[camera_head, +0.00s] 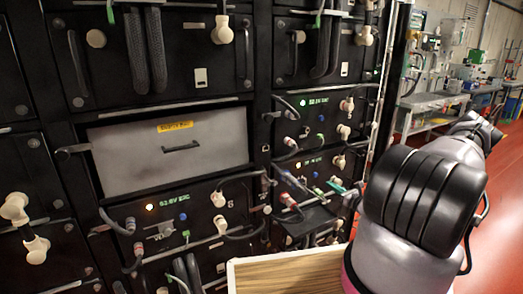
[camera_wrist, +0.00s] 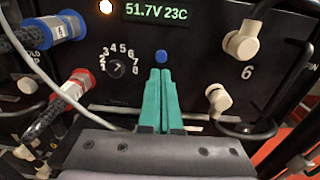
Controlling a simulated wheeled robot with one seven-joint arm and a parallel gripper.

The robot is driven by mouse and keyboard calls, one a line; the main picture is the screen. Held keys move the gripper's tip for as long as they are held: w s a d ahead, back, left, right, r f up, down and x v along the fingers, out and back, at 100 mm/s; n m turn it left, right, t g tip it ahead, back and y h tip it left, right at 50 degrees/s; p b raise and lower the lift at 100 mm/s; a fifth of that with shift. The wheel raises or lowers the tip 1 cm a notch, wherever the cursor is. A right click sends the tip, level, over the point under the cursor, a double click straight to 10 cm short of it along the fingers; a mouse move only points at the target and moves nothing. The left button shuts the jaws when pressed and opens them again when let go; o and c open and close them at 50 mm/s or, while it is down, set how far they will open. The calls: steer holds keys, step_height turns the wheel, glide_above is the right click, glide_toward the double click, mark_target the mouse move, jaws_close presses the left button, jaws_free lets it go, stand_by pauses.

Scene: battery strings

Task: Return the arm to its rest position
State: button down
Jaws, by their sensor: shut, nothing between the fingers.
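My gripper, with teal fingers, shows in the wrist view (camera_wrist: 162,100). Its two fingers are together with nothing between them. The fingertips are just below a blue button (camera_wrist: 161,57) on a black battery panel (camera_wrist: 200,60); I cannot tell whether they touch it. In the head view my arm (camera_head: 425,200) reaches up on the right, with bulky dark and grey links. A small teal fingertip area of my gripper (camera_head: 336,186) shows near the panel in the rack's right column.
A rack of black battery modules (camera_head: 190,70) fills the left and middle. Cables, cream plugs (camera_wrist: 242,45), a red connector (camera_wrist: 75,85) and a blue connector (camera_wrist: 62,28) jut out around my fingers. A wooden surface (camera_head: 290,273) is at the bottom. Red floor (camera_head: 497,215) is open at right.

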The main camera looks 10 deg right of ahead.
steer(key=s+a+r+n+g+y, duration=0.2)
steer(key=s+a+r+n+g, duration=0.2)
steer(key=a+r+n+g, duration=0.7)
steer(key=s+a+r+n+g+y, duration=0.25)
steer(key=a+r+n, duration=0.4)
steer(key=r, duration=1.05)
steer(key=s+a+r+n+t+h, duration=0.1)
steer(key=s+r+n+h, duration=0.3)
steer(key=s+r, duration=0.6)
steer(key=s+a+r+n+t+h, duration=0.1)
steer(key=s+r+n+t+h, duration=0.2)
steer(key=s+r, duration=0.8)
steer(key=s+n+h, duration=0.2)
steer(key=s+n, duration=0.1)
steer(key=s, duration=0.1)
steer(key=shift+s+a+r, duration=0.2)
steer(key=shift+a, duration=0.05)
steer(key=shift+w, duration=0.1)
stand_by(1.4)
